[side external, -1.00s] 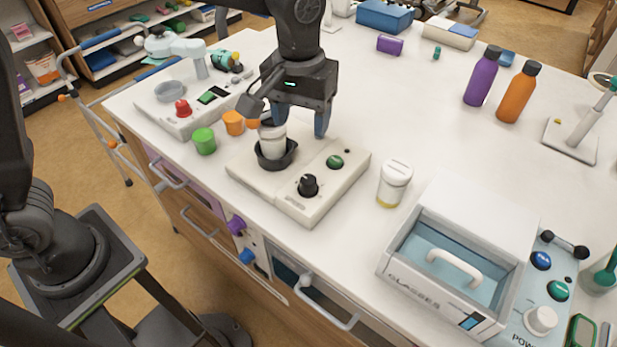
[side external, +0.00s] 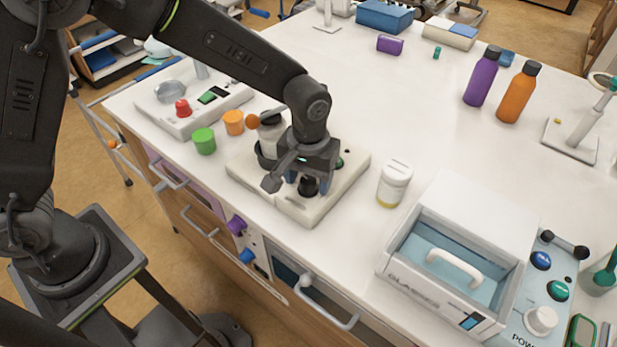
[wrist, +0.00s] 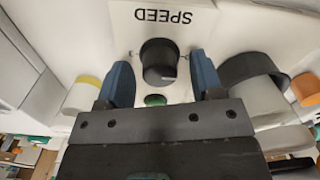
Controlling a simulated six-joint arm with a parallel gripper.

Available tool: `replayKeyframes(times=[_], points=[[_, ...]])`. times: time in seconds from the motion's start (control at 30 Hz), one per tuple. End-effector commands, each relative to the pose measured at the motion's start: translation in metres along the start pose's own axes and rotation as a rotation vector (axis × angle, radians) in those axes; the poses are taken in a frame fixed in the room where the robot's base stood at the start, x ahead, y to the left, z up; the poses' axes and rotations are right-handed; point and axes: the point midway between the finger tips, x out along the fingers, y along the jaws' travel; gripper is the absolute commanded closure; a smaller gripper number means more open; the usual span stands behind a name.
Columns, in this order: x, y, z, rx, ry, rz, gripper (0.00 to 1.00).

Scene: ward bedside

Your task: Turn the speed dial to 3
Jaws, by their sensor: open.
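The black speed dial (wrist: 158,62) sits on the cream mixer base (side external: 331,196), in front of the printed word SPEED in the wrist view. My gripper (wrist: 160,82) is open, with one blue finger on each side of the dial and a gap on both sides. In the side external view the dial (side external: 308,187) is partly hidden under my gripper (side external: 307,180). A pale pointer mark shows on the dial's edge in the wrist view. Scale numbers cannot be read. The green button (wrist: 155,100) is beside the dial.
A white jar (side external: 394,184) stands just right of the base. Green (side external: 204,141) and orange (side external: 234,122) cups stand to its left. A glasses-cleaning box (side external: 455,255) is at the front right.

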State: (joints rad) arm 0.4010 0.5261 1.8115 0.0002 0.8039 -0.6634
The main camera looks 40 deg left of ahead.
Motion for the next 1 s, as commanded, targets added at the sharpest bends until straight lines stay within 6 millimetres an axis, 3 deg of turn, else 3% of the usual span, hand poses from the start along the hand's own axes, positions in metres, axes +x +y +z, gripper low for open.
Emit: replayKeyframes(times=[0.37,0.87,1.0], points=[[0.0060,-0.0001,0.0001,0.000,0.000,0.000,0.40],[0.0056,-0.0001,0.0000,0.000,0.000,0.000,0.87],[0.0055,0.0000,0.0000,0.004,0.000,0.000,0.89]])
